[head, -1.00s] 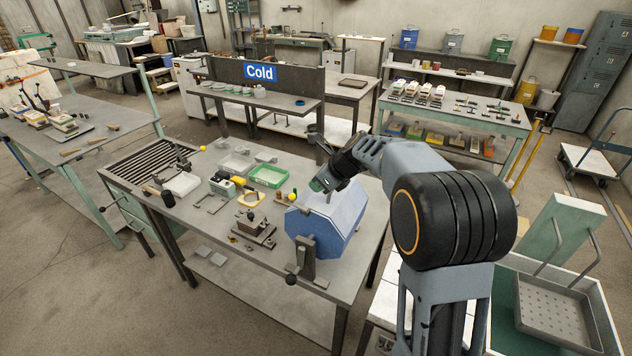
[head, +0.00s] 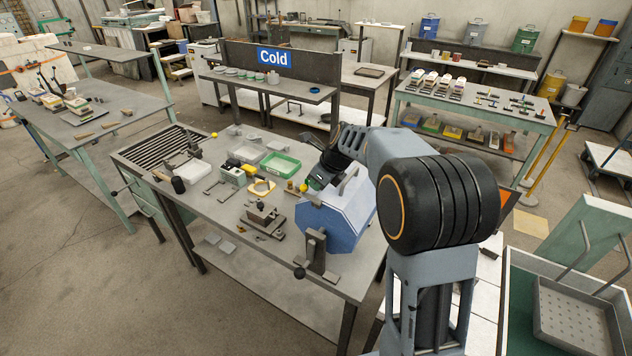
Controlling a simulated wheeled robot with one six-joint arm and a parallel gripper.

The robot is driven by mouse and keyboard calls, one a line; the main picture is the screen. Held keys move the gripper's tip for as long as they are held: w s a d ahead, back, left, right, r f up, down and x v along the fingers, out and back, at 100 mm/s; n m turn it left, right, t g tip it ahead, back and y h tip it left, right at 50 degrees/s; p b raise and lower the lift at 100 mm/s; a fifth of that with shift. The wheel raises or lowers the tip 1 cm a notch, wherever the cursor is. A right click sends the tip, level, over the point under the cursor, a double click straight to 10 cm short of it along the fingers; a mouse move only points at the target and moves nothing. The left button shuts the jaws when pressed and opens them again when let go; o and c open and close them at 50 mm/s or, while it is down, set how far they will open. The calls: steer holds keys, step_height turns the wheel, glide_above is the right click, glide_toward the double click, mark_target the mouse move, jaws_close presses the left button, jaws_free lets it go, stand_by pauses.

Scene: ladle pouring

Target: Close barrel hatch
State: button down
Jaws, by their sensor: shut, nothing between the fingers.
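The blue barrel (head: 327,229) is a faceted drum on a stand near the front right corner of the grey workbench. Its pale top panel, which looks like the hatch (head: 352,197), faces up and carries a light handle. Whether the hatch sits fully flush I cannot tell. My gripper (head: 316,181) is shut and empty at the barrel's upper left edge, close above it. Whether it touches the barrel I cannot tell.
On the bench, left of the barrel, are a green tray (head: 280,164), a pale tray (head: 187,173), a dark metal fixture (head: 263,215) and small tools. A bracket with a black knob (head: 300,272) stands in front of the barrel. A shelf with a "Cold" sign (head: 274,57) stands behind.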

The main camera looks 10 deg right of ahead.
steer(key=shift+s+f, duration=0.15)
steer(key=shift+f, duration=0.1)
steer(key=r+p, duration=0.2)
steer(key=r, duration=0.2)
steer(key=shift+d+r, duration=0.1)
steer(key=shift+d, duration=0.1)
steer(key=w+a+r+n, duration=0.2)
steer(key=w+a+r, duration=0.3)
steer(key=r, duration=0.3)
steer(key=s+d+f+n, duration=0.1)
steer(key=s+f+n, duration=0.1)
steer(key=n, duration=0.1)
steer(key=s+f+n+h, duration=0.1)
steer(key=s+f+n, duration=0.1)
steer(key=n, duration=0.2)
steer(key=s+d+f+n+b, duration=0.1)
steer(key=s+f+n, duration=0.1)
steer(key=n, duration=0.2)
steer(key=shift+s+d+g, duration=0.3)
steer(key=shift+d+g, duration=0.05)
steer(key=shift+g, duration=0.05)
steer(key=s+d+f+n+t+h+b, duration=0.1)
steer(key=s+n, duration=0.5)
steer(key=s, duration=0.6)
steer(key=s+d+f+n+h+b, duration=0.1)
steer(key=s+d+f+n+b, duration=0.1)
steer(key=s+n, duration=0.5)
steer(key=shift+s+d+f+t+h, duration=0.4)
steer(key=shift+s+d, duration=0.45)
steer(key=shift+s, duration=1.65)
